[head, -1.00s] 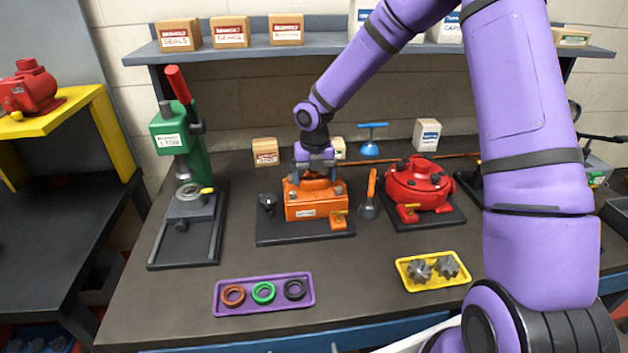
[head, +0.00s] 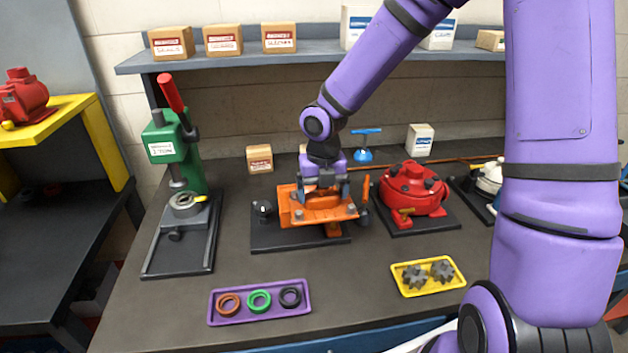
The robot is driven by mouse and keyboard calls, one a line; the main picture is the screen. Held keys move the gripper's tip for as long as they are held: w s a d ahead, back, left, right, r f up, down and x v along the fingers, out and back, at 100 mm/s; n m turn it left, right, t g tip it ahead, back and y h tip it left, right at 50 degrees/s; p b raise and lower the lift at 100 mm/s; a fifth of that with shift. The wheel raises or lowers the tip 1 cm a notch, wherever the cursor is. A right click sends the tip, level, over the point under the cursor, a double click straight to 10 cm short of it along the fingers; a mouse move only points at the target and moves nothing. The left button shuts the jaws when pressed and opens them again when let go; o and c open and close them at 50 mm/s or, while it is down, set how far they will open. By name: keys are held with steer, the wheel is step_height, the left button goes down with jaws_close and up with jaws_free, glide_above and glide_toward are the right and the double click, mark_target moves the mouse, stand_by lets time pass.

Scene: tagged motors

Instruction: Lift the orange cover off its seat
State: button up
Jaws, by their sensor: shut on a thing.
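The orange cover (head: 322,211) is held just under my gripper (head: 324,185) in the head view. Its upper part is partly hidden by the fingers, and the gripper is shut on it. The cover is raised over its seat, with orange parts of the seat (head: 333,230) showing below it on the black base plate (head: 285,239). The cover hides most of the seat. Whether any edge still touches the seat is hard to tell.
A red motor (head: 413,190) stands close on the right, a green press (head: 178,150) on the left. A purple tray (head: 215,310) with rings and a yellow tray (head: 428,289) with gears lie in front. Boxes line the shelf (head: 235,63) above. Bare bench lies between the trays.

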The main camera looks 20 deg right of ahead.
mark_target(330, 219)
steer(key=s, duration=0.5)
steer(key=shift+r, duration=0.35)
steer(key=shift+s+r, duration=0.15)
steer(key=shift+r, duration=0.6)
steer(key=shift+s+r, duration=0.1)
steer(key=shift+r, duration=0.6)
steer(key=shift+s, duration=0.15)
